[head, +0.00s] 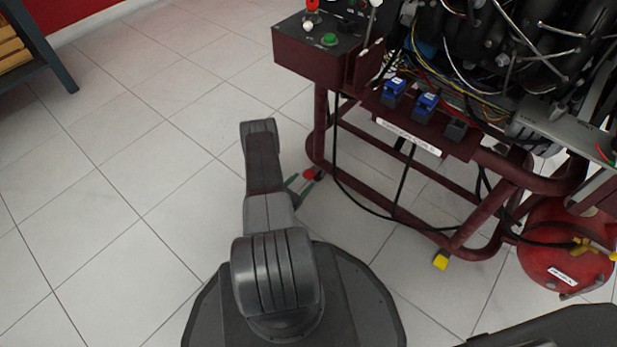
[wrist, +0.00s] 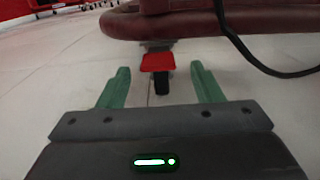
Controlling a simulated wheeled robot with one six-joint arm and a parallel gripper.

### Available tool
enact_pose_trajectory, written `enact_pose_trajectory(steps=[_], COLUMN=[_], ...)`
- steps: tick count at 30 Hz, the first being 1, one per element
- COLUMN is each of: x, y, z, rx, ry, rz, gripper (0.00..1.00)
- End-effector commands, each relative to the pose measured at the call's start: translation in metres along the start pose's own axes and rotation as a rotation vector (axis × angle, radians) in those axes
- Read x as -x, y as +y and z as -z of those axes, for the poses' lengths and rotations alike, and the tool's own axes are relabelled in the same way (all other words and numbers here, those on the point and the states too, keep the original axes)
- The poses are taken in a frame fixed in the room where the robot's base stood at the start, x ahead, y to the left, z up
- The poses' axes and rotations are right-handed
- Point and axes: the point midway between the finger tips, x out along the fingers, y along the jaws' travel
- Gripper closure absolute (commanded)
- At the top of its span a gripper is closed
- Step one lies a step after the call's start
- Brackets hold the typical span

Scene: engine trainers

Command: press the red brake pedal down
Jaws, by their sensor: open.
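The red brake pedal (head: 309,174) is a small red tab at the foot of the dark red engine stand, low by the floor. In the wrist view the red pedal (wrist: 158,62) sits above a dark caster wheel, ahead of my gripper and centred between its fingers. My gripper (wrist: 160,74) has two green fingers spread apart with nothing between them but floor and the view of the pedal. In the head view my gripper (head: 303,185) is low, close to the pedal on its near side. Whether a finger touches it I cannot tell.
The engine stand frame (head: 380,172) rises behind and right of the pedal. A black cable (head: 345,190) hangs in a loop right of it. A red tank (head: 560,255) and a yellow caster part (head: 441,260) are farther right. The tiled floor (head: 120,190) at left is clear.

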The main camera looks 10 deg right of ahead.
Motion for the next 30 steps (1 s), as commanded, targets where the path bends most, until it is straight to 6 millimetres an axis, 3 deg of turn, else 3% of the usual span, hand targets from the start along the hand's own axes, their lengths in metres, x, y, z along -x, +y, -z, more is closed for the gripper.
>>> enact_pose_trajectory(steps=[9, 20, 30], x=[-0.04, -0.045, -0.045], y=[0.0, 0.0, 0.0], z=[0.001, 0.0, 0.0], rx=[-0.001, 0.0, 0.0], ry=[0.0, -0.001, -0.001], rz=[0.001, -0.001, -0.001], gripper=[0.4, 0.4, 1.0])
